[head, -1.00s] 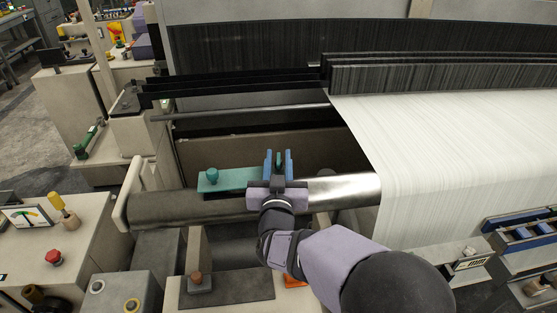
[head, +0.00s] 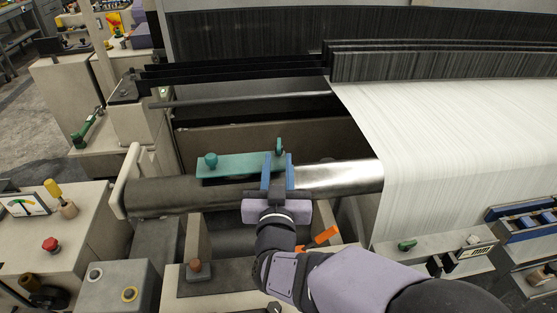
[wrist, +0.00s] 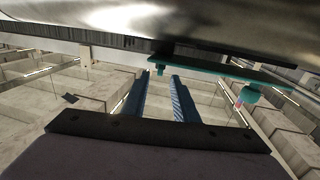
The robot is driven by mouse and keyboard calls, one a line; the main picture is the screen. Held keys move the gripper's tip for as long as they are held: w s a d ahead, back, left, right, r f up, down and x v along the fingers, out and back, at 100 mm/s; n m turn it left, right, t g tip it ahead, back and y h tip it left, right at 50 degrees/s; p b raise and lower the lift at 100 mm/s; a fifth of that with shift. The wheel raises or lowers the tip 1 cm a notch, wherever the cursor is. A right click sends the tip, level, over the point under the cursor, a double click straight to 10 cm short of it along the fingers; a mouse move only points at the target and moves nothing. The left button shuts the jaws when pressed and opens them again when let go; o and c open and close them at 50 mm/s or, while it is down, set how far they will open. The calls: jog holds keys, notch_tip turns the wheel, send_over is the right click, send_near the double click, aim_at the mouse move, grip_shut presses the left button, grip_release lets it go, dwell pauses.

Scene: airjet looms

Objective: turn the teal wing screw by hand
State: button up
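A teal plate (head: 237,166) spans the metal roller on the left of the loom. A thin teal wing screw (head: 279,146) stands upright at its right end, and a rounder teal knob (head: 211,160) stands at its left end. My gripper (head: 277,157) has two blue fingers apart, one on each side of the wing screw's line. In the wrist view, the wing screw (wrist: 160,69) shows small between the fingertips (wrist: 159,76), with gaps to both. I cannot tell how far the fingers reach along it. The knob also shows in the wrist view (wrist: 248,96), right of the fingers.
The shiny roller (head: 345,175) runs close beneath the plate. White cloth (head: 450,140) lies to the right. A dark rod (head: 240,104) crosses behind. An orange piece (head: 320,237) is beside my wrist. A panel with a red button (head: 50,244) stands at the left.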

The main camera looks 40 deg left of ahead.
aim_at(279, 151)
dwell(0.3)
jog(key=shift+w+a+r+p, duration=0.1)
jog(key=shift+w+r+p, duration=0.05)
jog(key=shift+p, duration=0.35)
jog(key=p+x, duration=0.3)
jog(key=shift+w+f, duration=0.15)
jog(key=shift+f, duration=0.05)
jog(key=p+x, duration=0.2)
jog(key=x, duration=0.5)
jog(key=shift+p, duration=0.4)
jog(key=shift+w+a, duration=0.1)
grip_shut()
